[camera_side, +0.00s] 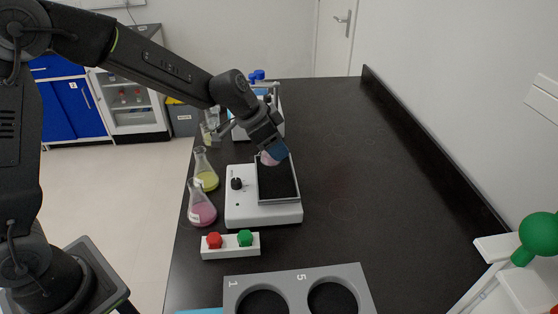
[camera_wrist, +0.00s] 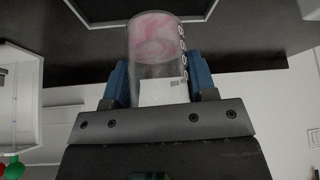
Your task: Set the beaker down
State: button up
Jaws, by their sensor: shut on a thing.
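The beaker is clear glass with pink contents and white markings; it shows small in the side view (camera_side: 268,159) and large in the wrist view (camera_wrist: 155,42). My gripper (camera_side: 274,148) is shut on it, with blue fingers on either side of the glass in the wrist view (camera_wrist: 160,82). The beaker is at the back part of a white device (camera_side: 250,213) with a dark, framed top plate (camera_side: 278,184). The gripper partly hides the beaker in the side view. I cannot tell whether its base touches the plate.
Two flasks, yellow (camera_side: 206,178) and pink (camera_side: 201,212), stand left of the device. A box with red and green buttons (camera_side: 230,252) and a grey holder with round wells (camera_side: 288,284) are in front. Another device (camera_side: 240,132) stands behind. The black bench is clear at right (camera_side: 350,170).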

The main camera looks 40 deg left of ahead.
jog(key=shift+w+d+f, duration=0.15)
jog(key=shift+d+f, duration=0.3)
jog(key=shift+d, duration=0.1)
jog(key=shift+f, duration=1.9)
jog(key=shift+f, duration=0.1)
jog(key=o, duration=0.9)
jog(key=shift+o, duration=0.2)
jog(key=shift+r, duration=0.2)
jog(key=v, duration=1.2)
